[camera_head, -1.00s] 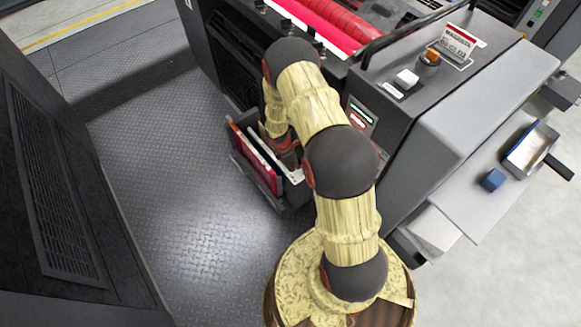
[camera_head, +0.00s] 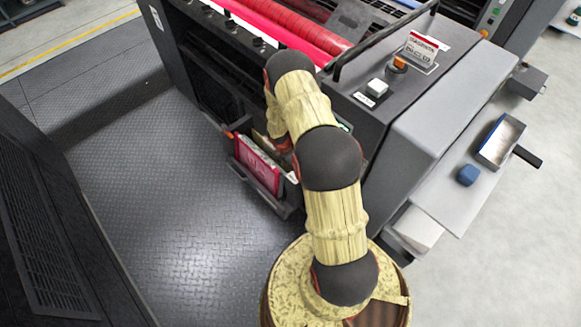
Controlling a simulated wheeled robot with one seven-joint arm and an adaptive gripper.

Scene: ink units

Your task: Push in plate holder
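The plate holder (camera_head: 277,203) is a dark tray or drawer that sticks out from the lower front of the press unit, over the patterned metal floor. A magenta plate (camera_head: 258,168) stands in it, with a pale panel behind it. My arm reaches down over the holder from the lower right. My gripper is mostly hidden behind my own arm links, near the holder's back right part. I cannot tell whether its fingers are open or shut, or whether they touch the holder.
The dark press unit (camera_head: 365,125) with red rollers (camera_head: 290,30) stands behind and to the right. A dark vented cabinet (camera_head: 45,230) is at left. The metal floor (camera_head: 150,190) between is clear.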

